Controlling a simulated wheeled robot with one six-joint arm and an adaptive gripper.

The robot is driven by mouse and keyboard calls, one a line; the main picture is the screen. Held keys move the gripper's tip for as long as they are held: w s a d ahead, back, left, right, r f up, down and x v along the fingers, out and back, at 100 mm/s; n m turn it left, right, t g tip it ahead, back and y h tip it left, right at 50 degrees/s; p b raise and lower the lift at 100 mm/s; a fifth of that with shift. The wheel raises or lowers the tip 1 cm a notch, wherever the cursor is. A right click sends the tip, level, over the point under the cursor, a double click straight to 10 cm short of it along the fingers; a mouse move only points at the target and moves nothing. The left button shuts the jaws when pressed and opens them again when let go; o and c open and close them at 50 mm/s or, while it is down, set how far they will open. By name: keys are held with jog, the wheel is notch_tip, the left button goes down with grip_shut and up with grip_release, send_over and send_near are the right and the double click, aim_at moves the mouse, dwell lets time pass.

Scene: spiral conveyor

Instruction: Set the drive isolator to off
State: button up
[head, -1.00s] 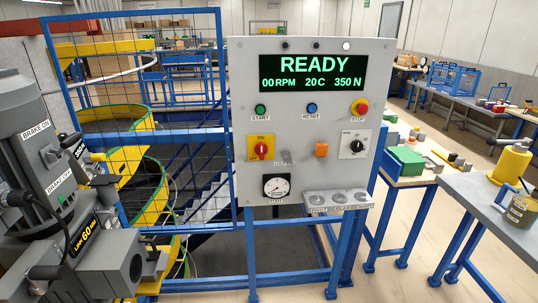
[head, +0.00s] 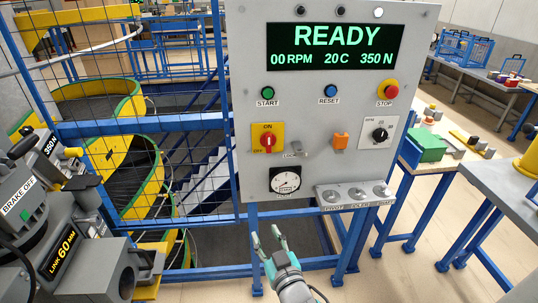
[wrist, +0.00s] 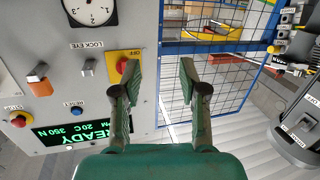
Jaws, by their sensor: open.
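The drive isolator (head: 267,143) is a red rotary handle on a yellow plate, with ON marked above and OFF at lower left. It sits at the left of the grey control panel (head: 310,112), and its handle looks upright, toward ON. In the wrist view the isolator's yellow plate (wrist: 127,55) is partly hidden behind my left-hand finger. My gripper (head: 268,241) is open and empty, below the panel's lower edge in the head view. In the wrist view my gripper (wrist: 160,74) has its fingers wide apart, with the isolator left of the gap.
A lock eye (head: 297,149) sticks out right of the isolator, with a dial gauge (head: 286,181) below. Blue mesh fencing (head: 172,130) stands left. Start, reset and stop buttons (head: 388,91) line the panel.

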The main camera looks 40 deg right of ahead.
aim_at(269, 140)
jog(key=w+d+r+m+g+h, duration=0.1)
jog(key=w+d+r+m+h, duration=0.1)
jog(key=w+d+r, duration=0.4)
jog(key=w+d+r+m+h, duration=0.2)
jog(key=d+r, duration=0.1)
jog(key=r, duration=0.5)
jog(key=x, duration=1.1)
jog(key=shift+s+d+f, duration=0.1)
jog(key=shift+d, duration=0.1)
grip_shut()
